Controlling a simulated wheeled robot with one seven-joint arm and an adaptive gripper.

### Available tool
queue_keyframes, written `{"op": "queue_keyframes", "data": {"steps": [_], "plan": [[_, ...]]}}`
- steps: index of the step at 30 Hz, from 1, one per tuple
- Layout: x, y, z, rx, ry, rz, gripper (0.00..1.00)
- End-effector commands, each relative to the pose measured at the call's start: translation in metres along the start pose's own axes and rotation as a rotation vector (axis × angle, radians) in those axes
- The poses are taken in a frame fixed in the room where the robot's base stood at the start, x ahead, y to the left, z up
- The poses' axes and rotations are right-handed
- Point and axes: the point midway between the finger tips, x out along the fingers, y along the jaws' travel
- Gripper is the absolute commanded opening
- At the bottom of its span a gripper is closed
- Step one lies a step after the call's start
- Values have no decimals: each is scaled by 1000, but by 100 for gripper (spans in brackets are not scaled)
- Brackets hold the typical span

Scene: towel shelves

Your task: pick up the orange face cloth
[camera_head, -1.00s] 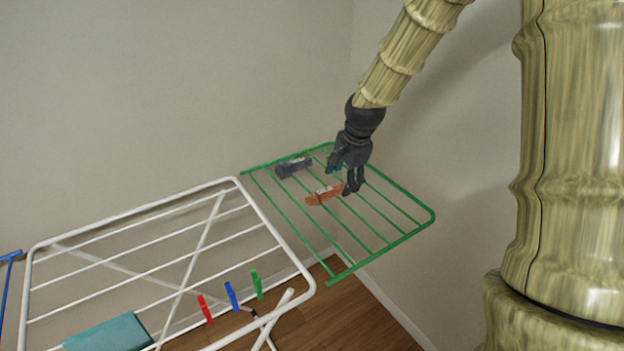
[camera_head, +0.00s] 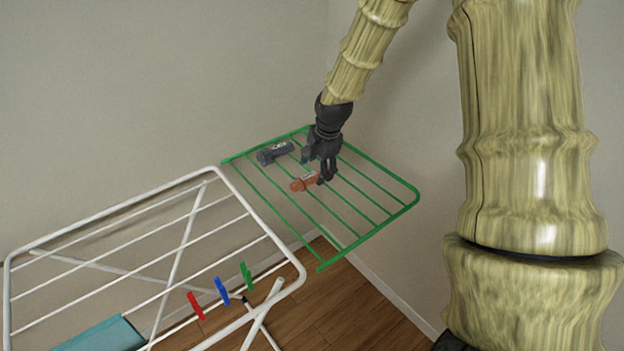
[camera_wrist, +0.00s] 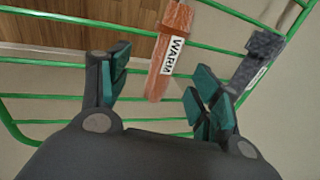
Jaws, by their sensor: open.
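The orange face cloth (camera_head: 304,182) is a narrow rolled bundle lying on the green wire shelf (camera_head: 347,249). In the wrist view the orange cloth (camera_wrist: 177,22) carries a white label reading "WARM", and its near end lies between the spread fingers. My gripper (camera_head: 318,172) is open and empty, at the right end of the cloth in the head view. In the wrist view my gripper (camera_wrist: 160,88) has teal pads on both sides of the cloth, apart from it. Whether it is above the cloth or level with it is hard to tell.
A dark grey rolled cloth (camera_head: 275,152) lies on the same shelf behind the orange one, close to the right finger in the wrist view (camera_wrist: 262,50). A white drying rack (camera_head: 110,203) stands left, with red, blue and green pegs and a teal cloth (camera_head: 100,337). Walls stand behind.

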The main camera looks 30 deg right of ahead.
Motion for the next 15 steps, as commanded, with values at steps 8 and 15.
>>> {"op": "queue_keyframes", "data": {"steps": [8,15], "plan": [[23,-4,4,-4,-1,3,63],[44,-4,4,-1,-1,1,63]]}}
